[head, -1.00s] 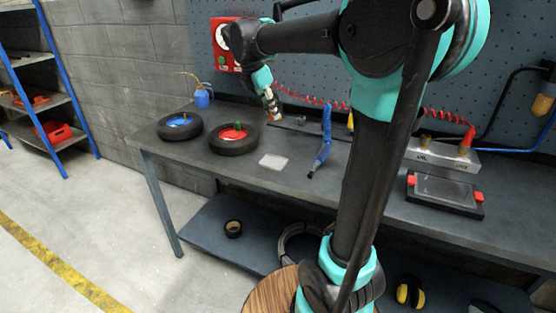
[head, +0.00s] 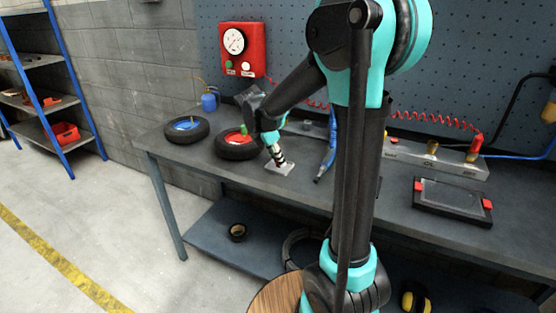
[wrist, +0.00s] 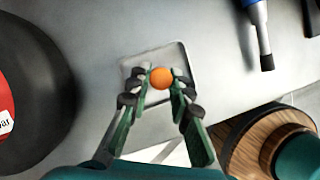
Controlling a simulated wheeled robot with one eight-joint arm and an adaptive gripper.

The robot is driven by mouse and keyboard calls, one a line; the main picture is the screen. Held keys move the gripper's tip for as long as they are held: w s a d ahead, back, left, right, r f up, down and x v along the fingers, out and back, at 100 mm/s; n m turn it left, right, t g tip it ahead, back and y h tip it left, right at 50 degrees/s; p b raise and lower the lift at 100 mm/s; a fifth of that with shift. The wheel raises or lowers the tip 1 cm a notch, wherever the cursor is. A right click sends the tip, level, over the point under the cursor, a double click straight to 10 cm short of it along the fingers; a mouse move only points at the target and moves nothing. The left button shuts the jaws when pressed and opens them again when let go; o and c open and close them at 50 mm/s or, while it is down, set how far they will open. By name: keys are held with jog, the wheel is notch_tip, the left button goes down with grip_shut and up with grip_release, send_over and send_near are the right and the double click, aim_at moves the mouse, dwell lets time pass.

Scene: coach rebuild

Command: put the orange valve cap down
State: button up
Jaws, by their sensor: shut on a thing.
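The orange valve cap (wrist: 161,78) shows as a small round ball between my fingertips in the wrist view. My gripper (wrist: 160,84) is shut on it. Beyond the cap is a small pale square tray (wrist: 183,63) on the bench, and the cap appears over its middle. I cannot tell whether the cap touches the tray. In the head view my gripper (head: 281,165) points down at the tray (head: 287,169), and the cap is too small to make out there.
A wheel with a red hub (head: 236,143) lies close left of my gripper, and a wheel with a blue hub (head: 187,129) farther left. A blue-handled tool (head: 328,152) lies on the right. A tablet-like device (head: 452,197) sits farther right on the bench (head: 390,200).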

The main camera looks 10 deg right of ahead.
jog(key=shift+f, duration=0.2)
jog(key=o, duration=0.4)
jog(key=shift+c, duration=0.2)
jog(key=o, duration=0.5)
jog(key=v, duration=1.2)
jog(key=shift+r, duration=0.1)
jog(key=shift+s, duration=0.1)
